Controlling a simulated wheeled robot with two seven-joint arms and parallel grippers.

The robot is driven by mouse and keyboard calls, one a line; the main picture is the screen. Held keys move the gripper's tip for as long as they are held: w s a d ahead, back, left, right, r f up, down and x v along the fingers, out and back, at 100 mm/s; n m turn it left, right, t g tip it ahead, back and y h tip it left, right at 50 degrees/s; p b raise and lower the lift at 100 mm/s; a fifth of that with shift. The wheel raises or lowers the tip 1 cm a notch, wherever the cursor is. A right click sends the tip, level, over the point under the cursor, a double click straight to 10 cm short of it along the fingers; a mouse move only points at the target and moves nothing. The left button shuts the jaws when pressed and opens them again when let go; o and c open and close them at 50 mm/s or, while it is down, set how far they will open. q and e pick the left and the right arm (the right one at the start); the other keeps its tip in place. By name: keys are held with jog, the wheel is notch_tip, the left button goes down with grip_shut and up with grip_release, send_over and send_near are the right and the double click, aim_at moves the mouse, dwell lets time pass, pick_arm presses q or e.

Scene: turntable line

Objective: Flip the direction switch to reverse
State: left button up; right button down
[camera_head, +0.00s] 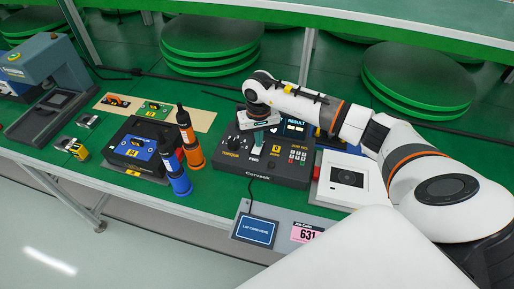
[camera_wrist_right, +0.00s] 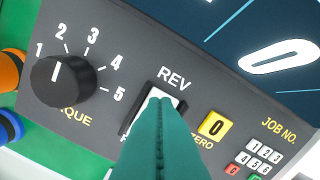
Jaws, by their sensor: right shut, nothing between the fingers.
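The dark control box (camera_head: 270,176) stands on the green bench in the head view, with my right gripper (camera_head: 257,143) pointing down over its panel. In the right wrist view, the direction switch (camera_wrist_right: 168,90) is a black-framed rocker with a pale top surface. REV is printed above it; the label below is mostly hidden. My right gripper (camera_wrist_right: 158,103) is shut and empty. Its teal fingertips overlap the switch and hide its lower part. I cannot tell whether they touch it, or which way it is tilted. My left gripper is not in view.
The torque dial (camera_wrist_right: 64,80) is left of the switch, and the yellow zero button (camera_wrist_right: 212,126) and keypad (camera_wrist_right: 257,157) are right. Orange (camera_head: 190,138) and blue (camera_head: 175,170) upright tools stand left of the box. A white device (camera_head: 333,189) stands close on its right.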

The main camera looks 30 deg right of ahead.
notch_tip(320, 180, up, 7)
jog(key=p, duration=0.3)
dwell(0.4)
jog(key=shift+f, duration=0.1)
